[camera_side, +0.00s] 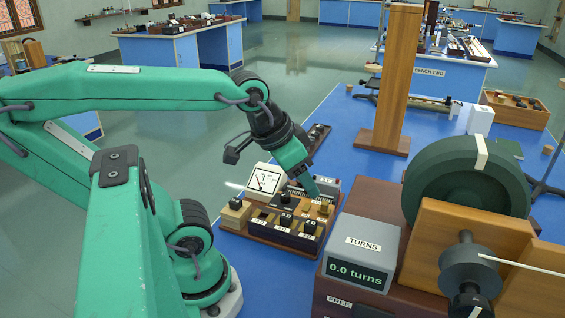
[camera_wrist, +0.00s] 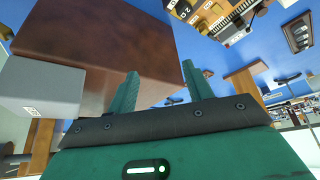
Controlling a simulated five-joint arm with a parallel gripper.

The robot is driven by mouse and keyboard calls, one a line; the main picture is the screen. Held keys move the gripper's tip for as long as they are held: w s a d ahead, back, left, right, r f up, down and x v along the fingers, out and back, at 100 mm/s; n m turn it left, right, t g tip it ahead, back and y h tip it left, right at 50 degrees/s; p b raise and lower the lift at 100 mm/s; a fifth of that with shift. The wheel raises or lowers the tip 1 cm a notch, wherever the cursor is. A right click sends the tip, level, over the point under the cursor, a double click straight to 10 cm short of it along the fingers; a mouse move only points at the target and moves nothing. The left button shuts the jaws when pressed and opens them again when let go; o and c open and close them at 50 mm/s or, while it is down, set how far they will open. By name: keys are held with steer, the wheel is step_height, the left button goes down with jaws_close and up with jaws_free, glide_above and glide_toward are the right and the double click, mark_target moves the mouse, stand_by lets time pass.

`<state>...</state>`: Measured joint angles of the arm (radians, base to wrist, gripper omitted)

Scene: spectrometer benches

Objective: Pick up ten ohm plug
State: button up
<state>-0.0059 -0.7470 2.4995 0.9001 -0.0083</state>
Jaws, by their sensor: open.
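A wooden-based resistance box (camera_side: 268,237) stands on the blue bench in the side view. Several black plugs stand on it, with small white labels on its front that are too small to read surely, so I cannot tell which is the ten ohm plug. My gripper (camera_side: 314,188) points down over the back right of the box in the side view, and its fingertips are partly lost against the items behind. In the wrist view my gripper (camera_wrist: 160,72) has its two green fingers apart with nothing between them. Some labelled bench apparatus (camera_wrist: 236,36) shows at the top right there.
A white-faced meter (camera_side: 264,181) stands behind the box. A grey turns counter (camera_side: 360,246) reading 0.0 turns sits close on the right, on a brown case (camera_side: 384,197). A large green wheel (camera_side: 463,185) and a tall wooden post (camera_side: 398,80) stand beyond. Blue bench top shows at the left front.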

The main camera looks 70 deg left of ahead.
steer(key=a+n, duration=0.1)
steer(key=n+g, duration=0.6)
steer(key=n, duration=1.9)
glide_above(236, 201)
steer(key=f, duration=1)
steer(key=shift+w+f, duration=0.2)
steer(key=shift+f, duration=0.1)
steer(key=shift+f, duration=1.2)
steer(key=shift+s+f, duration=0.15)
steer(key=shift+f, duration=2.45)
